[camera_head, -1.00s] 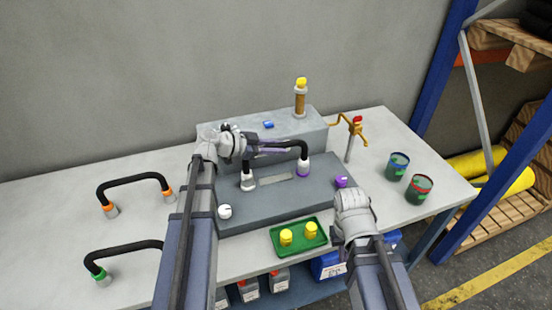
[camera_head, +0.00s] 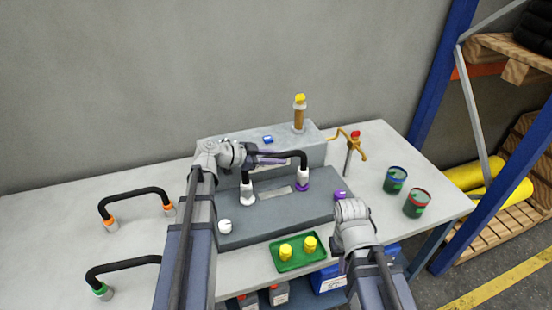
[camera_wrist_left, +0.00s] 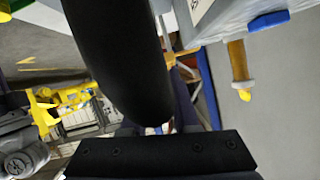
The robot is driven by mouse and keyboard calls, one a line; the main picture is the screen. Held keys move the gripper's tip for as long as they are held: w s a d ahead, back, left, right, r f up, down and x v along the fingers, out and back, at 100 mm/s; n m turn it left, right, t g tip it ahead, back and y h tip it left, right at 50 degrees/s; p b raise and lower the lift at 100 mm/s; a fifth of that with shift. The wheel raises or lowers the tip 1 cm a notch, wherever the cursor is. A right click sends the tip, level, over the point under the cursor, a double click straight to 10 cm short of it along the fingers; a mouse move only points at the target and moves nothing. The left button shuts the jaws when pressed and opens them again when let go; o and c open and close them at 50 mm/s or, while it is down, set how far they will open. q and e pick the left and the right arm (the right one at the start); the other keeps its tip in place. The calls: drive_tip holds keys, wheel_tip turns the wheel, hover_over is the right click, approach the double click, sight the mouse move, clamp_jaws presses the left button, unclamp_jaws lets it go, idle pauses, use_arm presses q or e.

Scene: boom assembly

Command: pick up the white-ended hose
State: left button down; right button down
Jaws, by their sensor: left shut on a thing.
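The white-ended hose is a black arched tube (camera_head: 290,154) with a white fitting (camera_head: 247,193) at its left end. In the left wrist view the black tube (camera_wrist_left: 118,60) fills the middle, close to the dark gripper part. The fittings appear at the grey block's (camera_head: 280,225) top; I cannot tell whether they touch it.
A white knob (camera_head: 224,226) and a purple knob (camera_head: 340,195) sit on the block. In front is a green tray (camera_head: 298,265) with yellow caps. Two more black hoses, orange-ended (camera_head: 140,191) and green-ended (camera_head: 125,264), lie left. Two cups (camera_head: 417,204) stand right.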

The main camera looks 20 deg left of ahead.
use_arm(q)
wheel_tip(320, 180, up, 8)
drive_tip(key=p, duration=0.7)
drive_tip(key=shift+f+b, duration=0.55)
drive_tip(key=shift+r, duration=0.1)
